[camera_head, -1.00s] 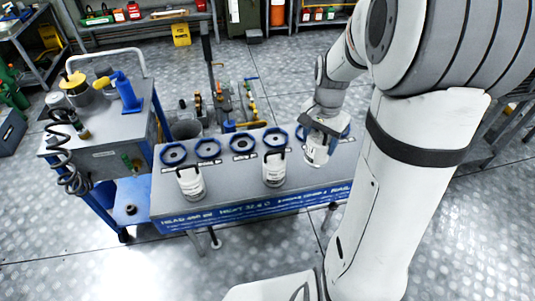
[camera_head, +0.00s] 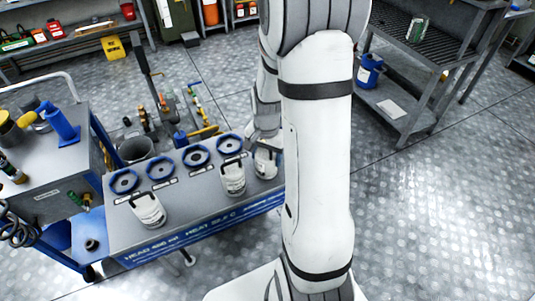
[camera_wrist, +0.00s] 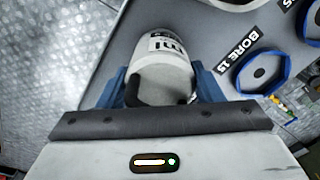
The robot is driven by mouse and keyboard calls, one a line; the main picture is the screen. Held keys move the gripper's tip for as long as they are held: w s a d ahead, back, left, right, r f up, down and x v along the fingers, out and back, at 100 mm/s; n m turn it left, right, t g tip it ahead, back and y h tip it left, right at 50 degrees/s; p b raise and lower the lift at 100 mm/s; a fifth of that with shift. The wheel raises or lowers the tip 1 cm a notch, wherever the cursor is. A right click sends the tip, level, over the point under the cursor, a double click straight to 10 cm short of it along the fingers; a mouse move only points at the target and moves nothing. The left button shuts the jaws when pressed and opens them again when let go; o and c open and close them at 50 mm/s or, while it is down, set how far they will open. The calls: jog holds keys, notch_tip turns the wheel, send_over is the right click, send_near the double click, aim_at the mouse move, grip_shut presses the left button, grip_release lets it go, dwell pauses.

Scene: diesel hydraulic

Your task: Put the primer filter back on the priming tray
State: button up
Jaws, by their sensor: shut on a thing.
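My gripper (camera_wrist: 160,95) is shut on a white canister (camera_wrist: 164,62) with dark lettering on its label, which I take as the primer filter. The blue fingers sit on both sides of it, and a dark handle shows between them. In the head view the held canister (camera_head: 265,163) is at the right end of a grey-topped bench (camera_head: 190,205), partly behind my arm. I cannot tell whether it touches the top. Two similar canisters stand on the bench, one at left (camera_head: 148,210) and one at centre (camera_head: 232,179). No marking clearly identifies the priming tray.
Several blue rings line the bench's back edge, one labelled BORE 15 (camera_wrist: 260,68). A blue cart (camera_head: 50,180) stands at left, and valves and pipes (camera_head: 170,115) behind. A grey shelf table (camera_head: 400,100) stands at back right. The floor at right is clear.

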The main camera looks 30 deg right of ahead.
jog(key=shift+f, duration=0.15)
jog(key=o, duration=1.2)
